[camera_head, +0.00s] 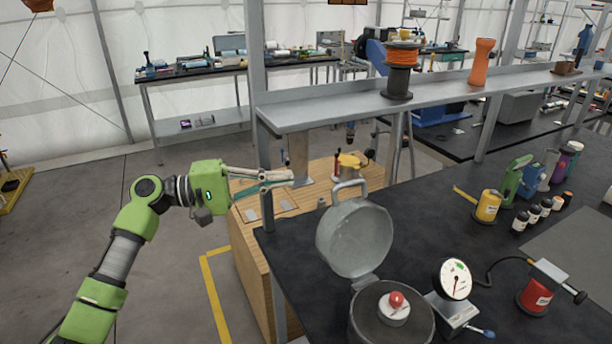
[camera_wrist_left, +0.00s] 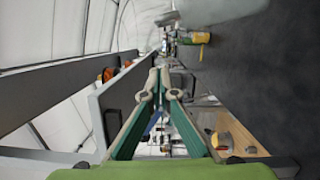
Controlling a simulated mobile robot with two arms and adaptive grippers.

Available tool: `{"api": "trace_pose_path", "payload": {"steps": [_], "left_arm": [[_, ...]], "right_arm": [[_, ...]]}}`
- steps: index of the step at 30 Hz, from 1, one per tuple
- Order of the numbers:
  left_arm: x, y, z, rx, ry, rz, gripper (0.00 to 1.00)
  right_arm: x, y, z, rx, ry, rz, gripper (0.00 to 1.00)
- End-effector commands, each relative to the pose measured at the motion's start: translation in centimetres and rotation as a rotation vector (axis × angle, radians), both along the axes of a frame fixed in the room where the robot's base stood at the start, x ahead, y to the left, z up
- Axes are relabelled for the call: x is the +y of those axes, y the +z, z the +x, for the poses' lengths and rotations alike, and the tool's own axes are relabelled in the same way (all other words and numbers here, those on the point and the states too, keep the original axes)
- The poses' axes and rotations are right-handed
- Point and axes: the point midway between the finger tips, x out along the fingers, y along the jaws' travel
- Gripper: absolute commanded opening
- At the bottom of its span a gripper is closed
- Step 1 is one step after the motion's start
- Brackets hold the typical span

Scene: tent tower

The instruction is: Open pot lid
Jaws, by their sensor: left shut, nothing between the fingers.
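A grey metal pot (camera_head: 388,318) stands at the near edge of the dark workbench. Its lid (camera_head: 355,238) is tilted up on a hinge at the pot's back left, with a loop handle (camera_head: 349,187) at its top. A white disc with a red knob (camera_head: 396,300) shows in the pot's opening. My left gripper (camera_head: 291,176) is shut and empty, to the left of the lid handle and apart from it. In the left wrist view its fingers (camera_wrist_left: 160,72) come together at the tips. My right gripper is not in view.
A gauge (camera_head: 454,280) stands just right of the pot. Several bottles and a yellow container (camera_head: 487,206) are farther right on the dark bench (camera_head: 420,210). A grey shelf (camera_head: 440,90) with an orange spool (camera_head: 401,68) runs above the bench's back.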

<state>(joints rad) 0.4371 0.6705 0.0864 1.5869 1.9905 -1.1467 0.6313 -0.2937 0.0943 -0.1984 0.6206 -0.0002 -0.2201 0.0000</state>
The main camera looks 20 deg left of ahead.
Motion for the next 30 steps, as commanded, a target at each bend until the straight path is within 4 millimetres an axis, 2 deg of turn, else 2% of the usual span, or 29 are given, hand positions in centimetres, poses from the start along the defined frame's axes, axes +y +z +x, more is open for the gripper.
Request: {"api": "trace_pose_path", "payload": {"steps": [6, 12, 15, 19, 30], "left_arm": [[-4.0, 0.8, 2.3, -0.002, -0.003, -0.003, 0.0], [-7.5, 0.7, 4.5, -0.001, -0.002, -0.001, 0.0], [-8.5, 0.7, 2.9, 0.0, -0.001, 0.002, 0.0], [-9.5, 0.7, 2.0, 0.001, 0.0, 0.002, 0.0], [-10.0, 0.5, 1.4, 0.0, 0.0, 0.001, 0.0]], "right_arm": [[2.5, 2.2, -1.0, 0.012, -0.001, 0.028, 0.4], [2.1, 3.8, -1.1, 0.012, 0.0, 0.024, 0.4], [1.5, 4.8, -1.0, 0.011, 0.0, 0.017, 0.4], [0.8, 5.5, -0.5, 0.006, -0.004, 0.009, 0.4], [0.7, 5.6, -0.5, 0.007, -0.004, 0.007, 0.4]]}}
